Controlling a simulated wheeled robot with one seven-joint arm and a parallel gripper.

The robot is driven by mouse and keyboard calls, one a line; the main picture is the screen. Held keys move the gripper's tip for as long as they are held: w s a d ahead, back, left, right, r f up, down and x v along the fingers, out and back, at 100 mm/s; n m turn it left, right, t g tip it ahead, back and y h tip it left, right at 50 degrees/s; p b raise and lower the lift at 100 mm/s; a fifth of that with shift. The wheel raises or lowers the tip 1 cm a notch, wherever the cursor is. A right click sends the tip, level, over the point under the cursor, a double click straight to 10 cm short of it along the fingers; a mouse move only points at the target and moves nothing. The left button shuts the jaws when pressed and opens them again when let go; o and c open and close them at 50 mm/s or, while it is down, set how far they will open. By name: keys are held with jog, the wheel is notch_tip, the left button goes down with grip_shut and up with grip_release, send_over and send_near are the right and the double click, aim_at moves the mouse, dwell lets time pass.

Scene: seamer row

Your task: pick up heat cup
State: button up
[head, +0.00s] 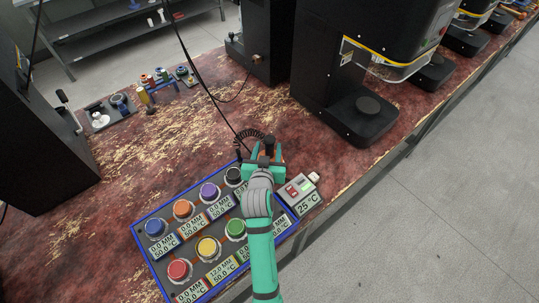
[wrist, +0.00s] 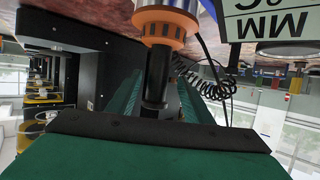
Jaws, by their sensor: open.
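My gripper (head: 263,165) is open over the far right corner of the blue-framed panel (head: 148,263). The panel carries several colored round-topped cups, including blue (head: 156,228), orange (head: 182,209), purple (head: 209,191), red (head: 178,270), yellow (head: 208,247) and green (head: 235,229). A dark one (head: 233,175) is beside my gripper. I cannot tell which is the heat cup. In the wrist view, a silver cylinder with an orange ring (wrist: 162,36) has a black shaft (wrist: 156,80) lying in line with my jaws; contact is unclear. My arm hides part of the panel.
A grey box reading 25 °C (head: 302,194) stands right of my gripper. A coiled black cord (head: 247,139) lies behind it. A black machine (head: 365,112) stands at the back right. Small spools (head: 162,76) stand far left. The mottled red tabletop (head: 125,170) is clear left of the panel.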

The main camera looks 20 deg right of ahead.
jog(key=shift+x, duration=2.85)
jog(key=shift+d, duration=0.2)
jog(key=shift+r, duration=0.1)
grip_shut()
